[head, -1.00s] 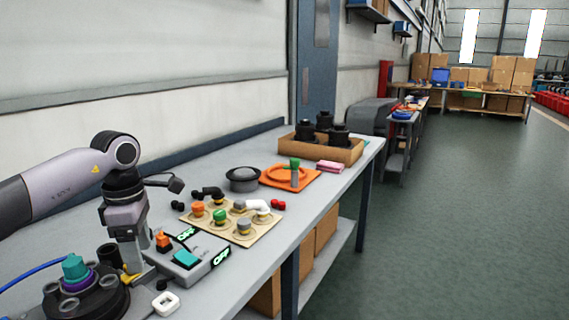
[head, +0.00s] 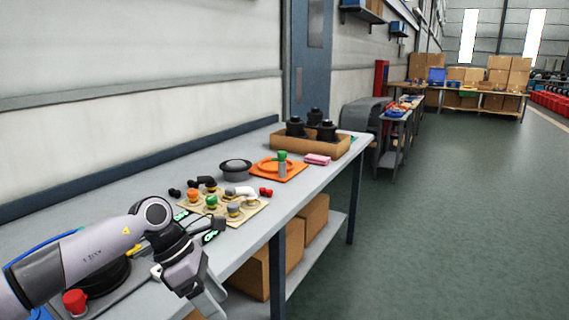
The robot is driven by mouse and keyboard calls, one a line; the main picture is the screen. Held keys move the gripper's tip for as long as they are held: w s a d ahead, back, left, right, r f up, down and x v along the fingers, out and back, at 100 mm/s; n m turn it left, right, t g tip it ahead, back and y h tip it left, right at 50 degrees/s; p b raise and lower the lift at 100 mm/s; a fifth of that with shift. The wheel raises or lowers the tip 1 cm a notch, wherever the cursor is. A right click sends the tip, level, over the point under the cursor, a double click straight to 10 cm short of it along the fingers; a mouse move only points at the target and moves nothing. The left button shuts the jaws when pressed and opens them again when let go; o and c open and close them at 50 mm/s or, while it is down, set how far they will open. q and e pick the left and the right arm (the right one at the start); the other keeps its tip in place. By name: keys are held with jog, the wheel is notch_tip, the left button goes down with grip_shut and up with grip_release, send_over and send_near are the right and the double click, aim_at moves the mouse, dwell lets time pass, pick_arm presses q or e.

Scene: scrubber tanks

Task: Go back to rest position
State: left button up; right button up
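My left arm comes in from the lower left. Its gripper (head: 204,296) points down and to the right, at the bench's front edge in the picture. Its fingertips are cut off or unclear near the bottom of the frame, so I cannot tell whether it is open or shut. I see nothing held in it. My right gripper is not in view. The grey workbench (head: 316,183) runs away along the wall. My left arm hides part of the control box with its green lit signs (head: 210,237).
A beige board (head: 250,213) holds several coloured fittings. Beyond it are a dark round pot (head: 236,168), an orange tray (head: 293,174), a pink block (head: 317,159) and a cardboard box (head: 326,147) of black parts. A red cap (head: 75,300) shows at lower left. The floor (head: 440,230) right is clear.

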pick_arm(q)
jog(key=s+d+r+n+t+h+p, duration=0.1)
jog(key=s+d+n+t+h, duration=0.1)
jog(key=s+d+n+h, duration=0.35)
jog(key=s+d+r+n+t+h, duration=0.1)
jog(key=s+d+n+t+h, duration=0.1)
jog(key=d+n+h, duration=0.6)
jog(key=s+a+f+n+t+y+p, duration=0.1)
jog(key=a+f+n+t+y, duration=0.5)
jog(key=n, duration=0.7)
jog(key=s+a+f+n+t+y+p, duration=0.1)
jog(key=a+f+n+t+y, duration=0.5)
jog(key=n, duration=0.7)
jog(key=s+a+f+n+g+y, duration=0.4)
jog(key=s+a+f+n, duration=0.4)
jog(key=s, duration=0.5)
notch_tip(320, 180, down, 2)
jog(key=shift+a+f+n+y, duration=0.15)
jog(key=shift+a+n+y, duration=0.25)
jog(key=shift+n+y, duration=0.25)
